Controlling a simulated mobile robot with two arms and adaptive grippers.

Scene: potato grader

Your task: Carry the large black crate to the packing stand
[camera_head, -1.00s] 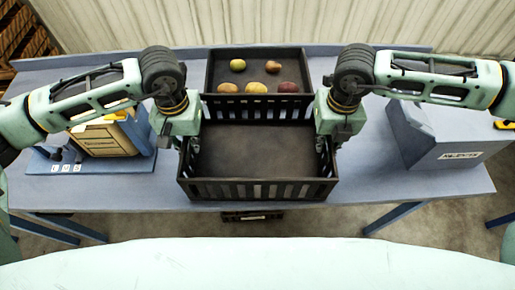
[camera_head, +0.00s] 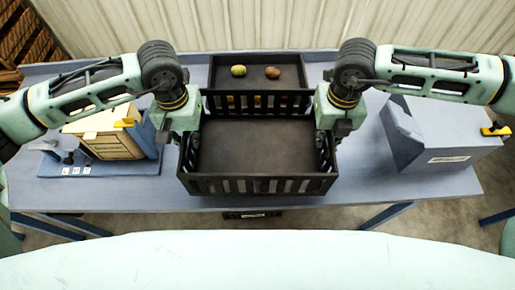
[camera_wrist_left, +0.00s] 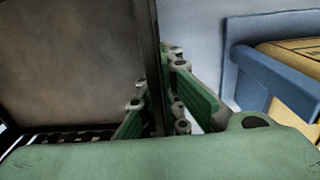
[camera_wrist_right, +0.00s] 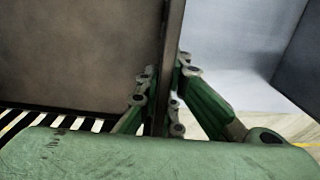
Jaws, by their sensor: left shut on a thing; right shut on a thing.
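The large black crate (camera_head: 258,186), with slatted sides and a bare floor, is level in front of me, above the blue table. It looks empty. My left gripper (camera_head: 184,143) is shut on its left wall, and my right gripper (camera_head: 327,143) is shut on its right wall. In the left wrist view the fingers (camera_wrist_left: 155,100) sit on both sides of the crate's wall (camera_wrist_left: 146,45). The right wrist view shows the same grip by the fingers (camera_wrist_right: 165,95) on the wall (camera_wrist_right: 170,40). I cannot identify the packing stand.
A dark tray (camera_head: 215,77) with potatoes (camera_head: 273,72) stands right behind the crate, partly hidden. On the table (camera_head: 110,196), a blue rack with yellowish boxes (camera_head: 108,142) stands left and a labelled blue-grey box (camera_head: 440,135) right. The wall (camera_head: 280,25) is close behind.

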